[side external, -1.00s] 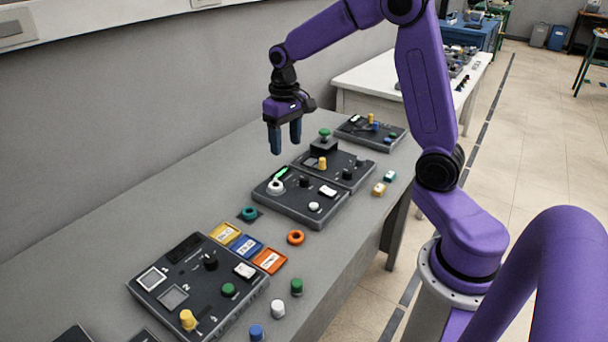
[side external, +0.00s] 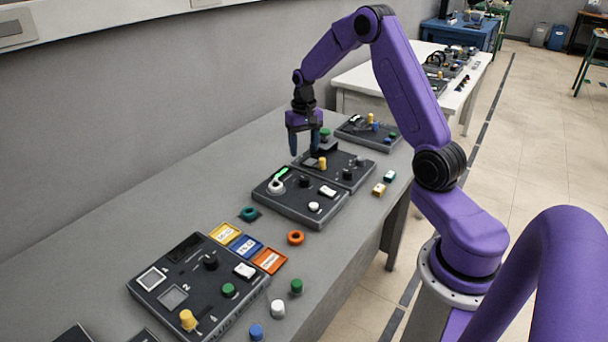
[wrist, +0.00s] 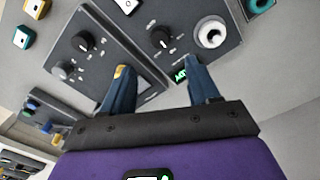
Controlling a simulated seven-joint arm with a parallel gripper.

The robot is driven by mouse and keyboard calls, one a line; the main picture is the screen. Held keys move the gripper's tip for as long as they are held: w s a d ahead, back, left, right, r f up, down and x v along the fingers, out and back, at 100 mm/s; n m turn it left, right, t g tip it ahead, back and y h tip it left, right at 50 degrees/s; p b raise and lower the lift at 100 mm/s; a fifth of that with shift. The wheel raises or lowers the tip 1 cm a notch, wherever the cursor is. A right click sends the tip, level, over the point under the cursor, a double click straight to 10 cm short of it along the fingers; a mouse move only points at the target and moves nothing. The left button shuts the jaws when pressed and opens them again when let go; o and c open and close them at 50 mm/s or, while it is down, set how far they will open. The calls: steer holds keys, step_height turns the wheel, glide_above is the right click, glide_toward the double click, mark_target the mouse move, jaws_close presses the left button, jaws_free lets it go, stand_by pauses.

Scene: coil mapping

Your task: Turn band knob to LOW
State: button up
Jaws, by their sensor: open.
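I cannot read which knob is the band knob; the labels are too small. One black knob (side external: 305,181) is on the panel with the green display; it also shows in the wrist view (wrist: 161,38). The panel behind it has another black knob (side external: 347,174), also in the wrist view (wrist: 82,41), and a smaller dark knob (wrist: 62,69). My gripper (side external: 305,152) is open and empty, above these two panels at their wall side. In the wrist view its fingers (wrist: 158,66) are spread, the left tip overlapping a yellow handle (wrist: 122,72).
The yellow handle (side external: 323,163) stands up close to my right fingertip. A white ring (side external: 276,187) sits on the green-display panel. A nearer panel (side external: 165,303) and loose caps stand at front.

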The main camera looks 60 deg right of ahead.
mark_target(304, 177)
step_height(304, 177, down, 10)
steer(key=shift+f, duration=0.2)
stand_by(0.3)
steer(key=c, duration=1)
steer(key=shift+c, duration=0.2)
steer(key=shift+n, duration=0.3)
steer(key=n, duration=0.4)
steer(key=shift+a, duration=0.1)
steer(key=shift+n, duration=2.1)
